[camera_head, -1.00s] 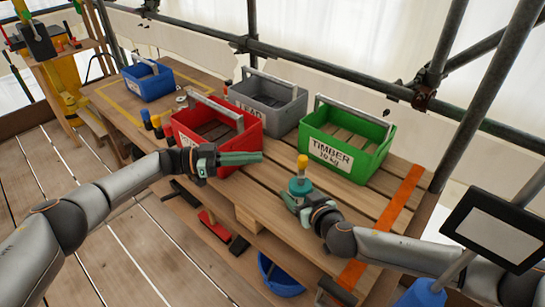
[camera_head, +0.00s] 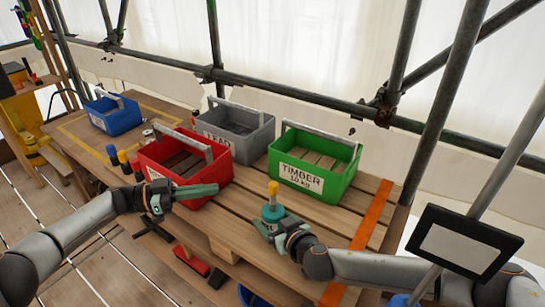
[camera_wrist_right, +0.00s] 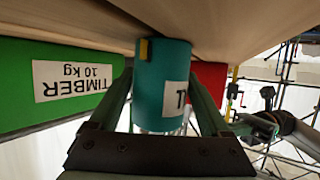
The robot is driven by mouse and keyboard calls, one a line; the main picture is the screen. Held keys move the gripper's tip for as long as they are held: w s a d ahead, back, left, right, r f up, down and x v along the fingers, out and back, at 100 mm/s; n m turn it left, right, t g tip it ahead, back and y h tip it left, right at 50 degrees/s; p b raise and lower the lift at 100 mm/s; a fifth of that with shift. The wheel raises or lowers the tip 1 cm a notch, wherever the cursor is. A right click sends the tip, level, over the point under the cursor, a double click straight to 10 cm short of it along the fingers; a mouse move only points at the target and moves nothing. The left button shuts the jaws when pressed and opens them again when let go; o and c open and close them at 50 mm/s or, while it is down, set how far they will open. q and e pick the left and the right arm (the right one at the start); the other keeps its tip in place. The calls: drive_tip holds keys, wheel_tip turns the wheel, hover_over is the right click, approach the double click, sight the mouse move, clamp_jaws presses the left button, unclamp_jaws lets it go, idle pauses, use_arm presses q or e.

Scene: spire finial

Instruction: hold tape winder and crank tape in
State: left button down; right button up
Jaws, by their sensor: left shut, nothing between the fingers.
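A teal cylinder (camera_head: 272,211) with a yellow top stands upright on the slatted bench, in front of the green crate. I cannot tell whether it is the tape winder; no tape or crank shows on it. My right gripper (camera_head: 270,226) has its fingers on both sides of it, touching it. In the right wrist view the cylinder (camera_wrist_right: 162,85) fills the space between the fingers and bears a white label, partly hidden. My left gripper (camera_head: 196,191) is shut and empty, its fingers pointing right in front of the red crate.
A red crate (camera_head: 160,156), a grey crate (camera_head: 245,145), a green TIMBER crate (camera_head: 315,180) and a blue crate (camera_head: 122,121) stand on the bench. Small bottles (camera_head: 124,162) stand left of the red crate. Scaffold poles (camera_head: 290,93) run behind. An orange strip (camera_head: 372,217) crosses the right end.

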drive_tip(key=shift+o, duration=1.2)
